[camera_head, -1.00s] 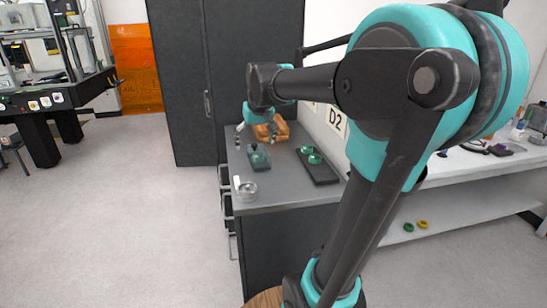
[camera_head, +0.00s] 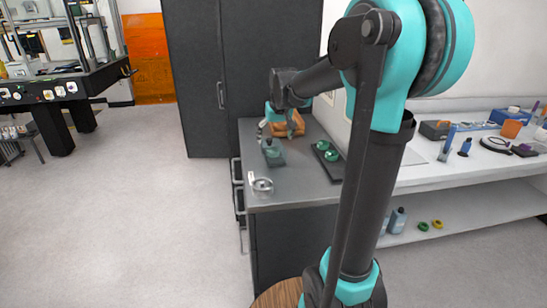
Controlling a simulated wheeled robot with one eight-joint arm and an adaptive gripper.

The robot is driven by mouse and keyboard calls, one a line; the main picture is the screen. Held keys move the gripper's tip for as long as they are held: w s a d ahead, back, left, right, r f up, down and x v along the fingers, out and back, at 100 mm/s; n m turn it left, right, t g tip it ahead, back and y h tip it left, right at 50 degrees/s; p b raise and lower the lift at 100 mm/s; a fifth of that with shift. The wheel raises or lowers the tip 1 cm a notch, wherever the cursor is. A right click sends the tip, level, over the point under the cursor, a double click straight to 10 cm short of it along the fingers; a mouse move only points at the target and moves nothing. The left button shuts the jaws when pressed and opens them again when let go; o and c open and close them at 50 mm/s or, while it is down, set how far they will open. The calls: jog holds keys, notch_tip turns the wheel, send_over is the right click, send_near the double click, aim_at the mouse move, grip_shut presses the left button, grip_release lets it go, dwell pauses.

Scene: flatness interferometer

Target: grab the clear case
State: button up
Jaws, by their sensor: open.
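A small round clear container (camera_head: 262,187), which looks like the clear case, sits near the front left corner of the dark grey counter (camera_head: 295,189). A small white piece shows at its back left. My gripper (camera_head: 277,134) is open at the far part of the counter, well behind the clear container and apart from it. Its fingers are in front of an orange-brown block (camera_head: 286,129) and partly hide it. At this size I cannot tell whether they touch the block.
A dark green item (camera_head: 272,150) stands on a small plate between my gripper and the clear container. A black tray (camera_head: 326,158) with green round pieces lies to the right. A dark cabinet (camera_head: 255,60) stands behind. Free floor lies left.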

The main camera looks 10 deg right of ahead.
aim_at(273, 145)
jog(key=shift+x, duration=2.9)
jog(key=shift+s+a, duration=0.1)
jog(key=shift+c, duration=0.5)
jog(key=c, duration=1.3)
jog(key=shift+r, duration=0.1)
jog(key=shift+c, duration=0.2)
